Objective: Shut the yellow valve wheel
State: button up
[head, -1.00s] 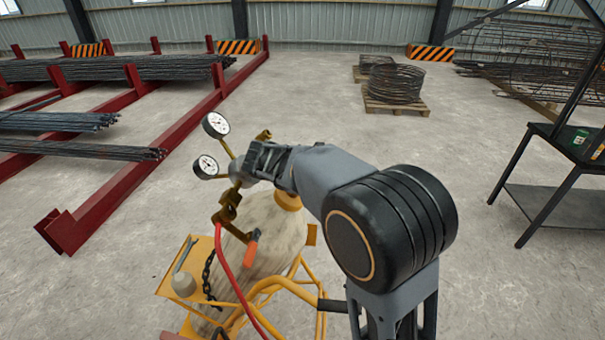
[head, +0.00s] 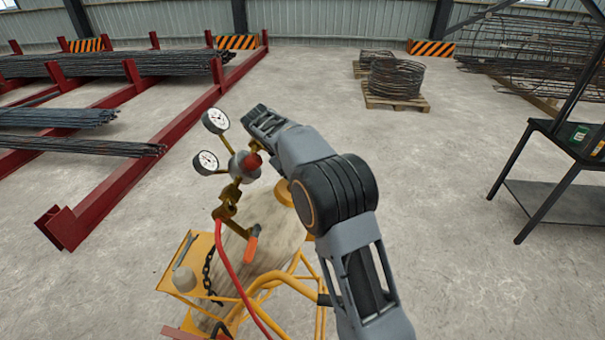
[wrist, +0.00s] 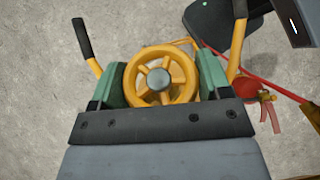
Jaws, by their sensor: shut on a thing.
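The yellow valve wheel (wrist: 162,98) shows face-on in the wrist view, a spoked ring with a grey hub. It sits between the green-padded fingers of my gripper (wrist: 160,76), which is shut on its rim from both sides. Two white-faced gauges (head: 206,162) stand on the left of the regulator.
A tan cylinder (head: 265,235) stands in a yellow cart (head: 185,285) below, with a red hose (head: 235,275) and a chain (head: 208,270). Red racks with rebar (head: 80,145) lie left, a black table (head: 570,145) right.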

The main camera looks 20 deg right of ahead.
jog(key=shift+f+m+g, duration=0.15)
jog(key=shift+m+g, duration=0.35)
jog(key=shift+g, duration=0.1)
jog(key=o, duration=0.9)
jog(key=shift+y, duration=0.3)
jog(key=shift+s+d+r, duration=0.1)
jog(key=shift+r, duration=0.15)
jog(key=s+d+r+m+t+y+b, duration=0.1)
jog(key=s+m+t+y, duration=0.15)
jog(key=s, duration=0.35)
jog(key=s+d+m+t+y+b, duration=0.1)
jog(key=s+m+t+b, duration=0.15)
jog(key=s, duration=0.35)
jog(key=s+f+m+t, duration=0.1)
jog(key=s+f+m, duration=0.1)
jog(key=s, duration=0.1)
jog(key=s+a+f+m+t+y, duration=0.1)
jog(key=s+f+m+t, duration=0.1)
jog(key=s, duration=0.2)
jog(key=s+a+f+m+t+y+b, duration=0.1)
jog(key=s+f+m+t, duration=0.1)
jog(key=s, duration=0.1)
jog(key=shift+s+f+m+y, duration=0.15)
jog(key=shift+s+m+y, duration=0.1)
jog(key=shift+s+m, duration=0.15)
